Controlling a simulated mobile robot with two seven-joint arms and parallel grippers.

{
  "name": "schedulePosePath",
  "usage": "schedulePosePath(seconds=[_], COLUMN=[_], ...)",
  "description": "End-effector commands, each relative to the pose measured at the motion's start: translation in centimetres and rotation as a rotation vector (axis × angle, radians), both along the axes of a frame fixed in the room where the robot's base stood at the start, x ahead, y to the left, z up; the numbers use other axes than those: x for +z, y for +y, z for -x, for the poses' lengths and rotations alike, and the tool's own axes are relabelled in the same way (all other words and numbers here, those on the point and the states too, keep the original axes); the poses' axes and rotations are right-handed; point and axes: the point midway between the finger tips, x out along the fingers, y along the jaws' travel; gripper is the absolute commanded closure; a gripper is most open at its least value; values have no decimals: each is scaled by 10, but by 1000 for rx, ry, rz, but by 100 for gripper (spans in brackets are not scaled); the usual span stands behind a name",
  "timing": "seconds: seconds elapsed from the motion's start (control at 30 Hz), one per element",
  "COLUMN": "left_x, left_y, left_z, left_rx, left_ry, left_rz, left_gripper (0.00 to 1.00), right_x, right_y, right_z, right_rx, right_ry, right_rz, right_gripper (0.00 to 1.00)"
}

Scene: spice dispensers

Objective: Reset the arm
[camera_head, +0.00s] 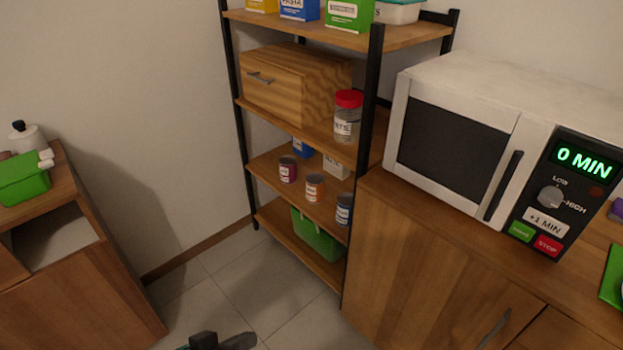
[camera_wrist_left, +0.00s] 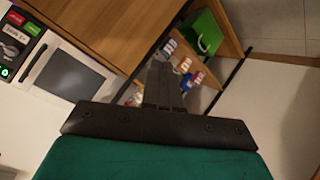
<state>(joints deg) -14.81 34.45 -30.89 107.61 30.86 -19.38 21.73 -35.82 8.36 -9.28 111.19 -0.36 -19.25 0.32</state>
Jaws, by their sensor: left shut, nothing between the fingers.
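My left gripper (camera_head: 222,342) shows only in part, as a dark shape at the bottom edge of the head view, over the tiled floor. In the left wrist view its two dark fingers (camera_wrist_left: 163,84) are together with nothing between them. The fingers point towards the shelf rack. My right gripper is in neither view.
A wooden rack (camera_head: 362,179) with jars, cans, boxes and a green bin (camera_head: 317,238) stands ahead. A microwave (camera_head: 452,149) sits on a cabinet (camera_head: 430,261) at the right. A cabinet (camera_head: 95,295) stands at the left. Tiled floor (camera_head: 235,285) lies clear between them.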

Motion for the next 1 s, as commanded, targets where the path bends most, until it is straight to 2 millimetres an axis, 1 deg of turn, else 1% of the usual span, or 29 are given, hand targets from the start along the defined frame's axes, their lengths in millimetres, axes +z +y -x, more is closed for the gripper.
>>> schedulePosePath(seconds=[0.03, 0.1, 0.17, 0.2, 0.27, 0.3, 0.37, 0.4, 0.43, 0.5, 0.8, 0.9, 1.0], left_x=[-6, -12, -16, -17, -19, -20, -20, -20, -20, -22, -21, -20, -19], left_y=[20, 49, 73, 89, 113, 128, 151, 155, 144, 129, 70, 58, 53], left_z=[6, 11, 17, 21, 28, 32, 40, 43, 42, 42, 41, 39, 39], left_rx=[-3, -21, -41, -57, -83, -104, -139, -146, -118, -72, 104, 138, 152], left_ry=[-43, -111, -160, -189, -225, -244, -271, -281, -276, -263, -208, -197, -193], left_rz=[-94, -242, -369, -453, -579, -660, -784, -823, -784, -731, -533, -493, -477], left_gripper=[100, 100, 100, 100, 100, 100, 100, 100, 100, 100, 100, 100, 100], right_x=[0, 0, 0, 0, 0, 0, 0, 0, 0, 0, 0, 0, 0], right_y=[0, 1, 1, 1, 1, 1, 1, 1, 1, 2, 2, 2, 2], right_z=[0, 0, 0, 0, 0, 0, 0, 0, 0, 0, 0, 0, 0], right_rx=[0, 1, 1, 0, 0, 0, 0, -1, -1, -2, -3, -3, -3], right_ry=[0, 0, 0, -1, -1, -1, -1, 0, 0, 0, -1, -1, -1], right_rz=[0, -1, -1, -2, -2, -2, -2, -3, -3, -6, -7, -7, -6], right_gripper=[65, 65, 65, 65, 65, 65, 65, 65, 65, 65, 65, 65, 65])
